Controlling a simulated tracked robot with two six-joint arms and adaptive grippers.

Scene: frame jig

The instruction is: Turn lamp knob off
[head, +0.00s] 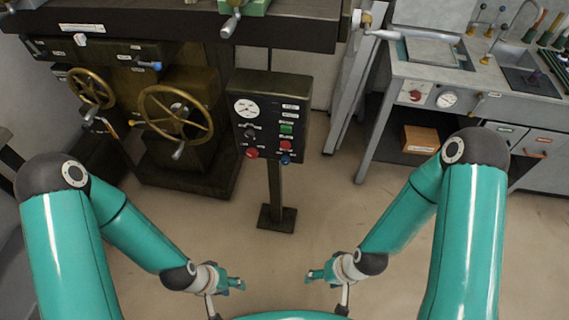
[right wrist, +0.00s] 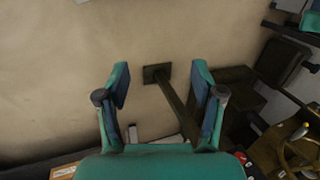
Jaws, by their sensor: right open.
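A dark control box (head: 270,88) stands on a post in the middle of the head view, with a dial, small labels, a green button, red parts and a blue part. A small dark knob (head: 250,134) sits below its dial. I cannot tell which control is the lamp knob, as the labels are too small to read. My left gripper (head: 238,284) is low in the head view, well short of the box; its jaws show edge-on. My right gripper (head: 312,275) is also low and away from the box. In the right wrist view (right wrist: 160,72) its fingers are apart and empty.
A dark machine with brass handwheels (head: 176,112) stands left of the box. A grey workbench (head: 480,105) with a red knob (head: 416,96) and a gauge is at right, with a cardboard box (head: 420,139) beneath. The floor (head: 310,215) before the post is clear.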

